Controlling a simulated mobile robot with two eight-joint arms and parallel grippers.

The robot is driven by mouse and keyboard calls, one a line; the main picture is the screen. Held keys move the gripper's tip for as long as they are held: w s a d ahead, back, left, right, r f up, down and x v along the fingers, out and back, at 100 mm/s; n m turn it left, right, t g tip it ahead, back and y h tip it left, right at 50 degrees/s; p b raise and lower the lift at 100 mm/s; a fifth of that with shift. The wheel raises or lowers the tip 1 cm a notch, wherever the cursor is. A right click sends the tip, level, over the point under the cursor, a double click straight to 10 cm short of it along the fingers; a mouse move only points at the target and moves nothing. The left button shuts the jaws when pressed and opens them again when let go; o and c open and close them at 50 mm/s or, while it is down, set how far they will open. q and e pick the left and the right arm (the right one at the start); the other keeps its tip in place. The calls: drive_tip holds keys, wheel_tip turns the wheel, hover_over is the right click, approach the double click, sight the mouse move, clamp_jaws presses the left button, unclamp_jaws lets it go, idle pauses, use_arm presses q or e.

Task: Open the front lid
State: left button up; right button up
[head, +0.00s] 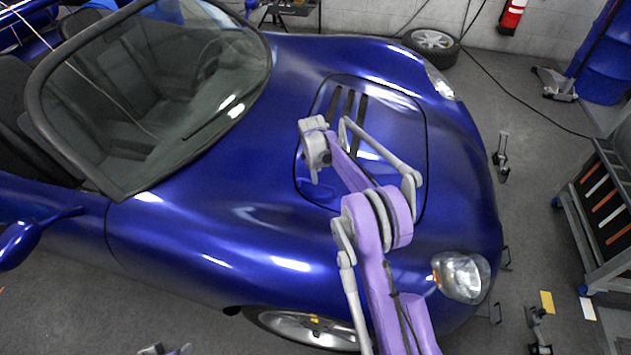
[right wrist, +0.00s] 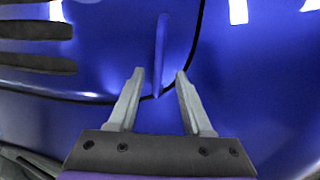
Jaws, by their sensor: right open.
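The front lid (head: 398,120) is a blue, rounded panel with dark slots, lying flush in the blue car's nose in the head view. In the right wrist view the lid (right wrist: 110,55) shows its slots at left and its dark curved seam. A thin blue upright tab (right wrist: 160,50) stands on the lid near that seam. My right gripper (right wrist: 159,76) is open and empty, its two fingers on either side of the tab's line, with the tab just beyond the fingertips. In the head view my right arm hides part of the lid, and the fingertips are hard to make out.
The car's windshield (head: 150,90) stands left of the lid. A headlight (head: 461,276) is at the lower right. A tool cart (head: 600,215) stands at the right edge, and a loose wheel (head: 432,40) lies by the back wall.

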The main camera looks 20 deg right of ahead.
drive_tip(key=f, duration=0.4)
drive_tip(key=w+d+f, duration=0.1)
drive_tip(key=f, duration=0.1)
drive_tip(key=shift+f, duration=0.35)
clamp_jaws()
idle(1.1)
